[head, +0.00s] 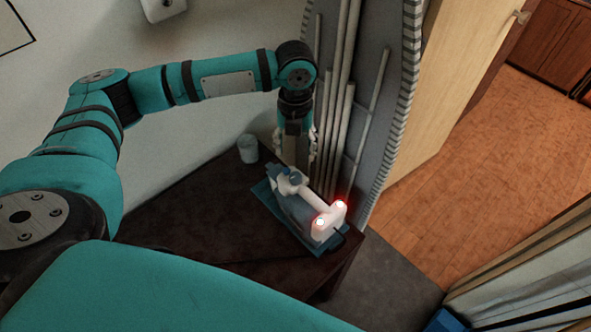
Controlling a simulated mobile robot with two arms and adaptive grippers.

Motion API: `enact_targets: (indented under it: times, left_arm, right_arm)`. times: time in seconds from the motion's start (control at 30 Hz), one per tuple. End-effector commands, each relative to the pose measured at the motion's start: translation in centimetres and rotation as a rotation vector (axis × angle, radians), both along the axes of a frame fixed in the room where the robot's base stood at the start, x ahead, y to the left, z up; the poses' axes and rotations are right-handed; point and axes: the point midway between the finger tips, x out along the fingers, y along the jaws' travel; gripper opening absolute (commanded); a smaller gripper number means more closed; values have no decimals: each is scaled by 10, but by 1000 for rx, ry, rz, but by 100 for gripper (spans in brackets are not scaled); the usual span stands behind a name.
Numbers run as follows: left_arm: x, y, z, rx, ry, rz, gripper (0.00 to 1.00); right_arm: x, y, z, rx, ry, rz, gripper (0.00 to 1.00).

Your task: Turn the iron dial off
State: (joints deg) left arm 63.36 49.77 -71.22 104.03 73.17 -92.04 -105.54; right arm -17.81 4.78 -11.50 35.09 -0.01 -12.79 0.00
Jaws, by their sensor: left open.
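A white and blue-grey iron (312,205) lies on a blue tray (263,190) on a dark table. Two red lights glow on its near right end. A small round blue-grey part, possibly the dial (296,178), shows near its far left end. My left gripper (296,158) comes down from above at that far end. It is open, with its fingers pointing down and nothing seen between them. I cannot tell whether it touches the iron. My right gripper is not in view.
A pale cup (247,149) stands on the dark table (190,213) left of the gripper. A grey upright board with metal poles (345,110) stands close behind and right of the iron. The table's left part is clear. Wooden floor (490,150) lies at right.

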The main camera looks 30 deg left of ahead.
Motion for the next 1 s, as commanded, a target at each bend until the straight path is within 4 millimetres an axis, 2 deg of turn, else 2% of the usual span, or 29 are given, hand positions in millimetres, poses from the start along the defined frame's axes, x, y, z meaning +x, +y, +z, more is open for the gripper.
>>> enact_targets:
  times: [0.3, 0.5, 0.7, 0.93, 1.0]
  left_arm:
    - [-1, 0, -69, 0, 4, 0, 56]
    - [0, -1, -98, 0, 1, 0, 56]
    - [0, 0, -110, 0, -1, -2, 56]
    - [0, 0, -111, 0, -1, -1, 56]
    - [0, 0, -111, 0, -1, -1, 49]
  right_arm:
    - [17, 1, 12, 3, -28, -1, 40]
    - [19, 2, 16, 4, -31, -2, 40]
    - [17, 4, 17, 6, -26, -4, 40]
    - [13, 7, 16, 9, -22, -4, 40]
    - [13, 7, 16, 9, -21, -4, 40]
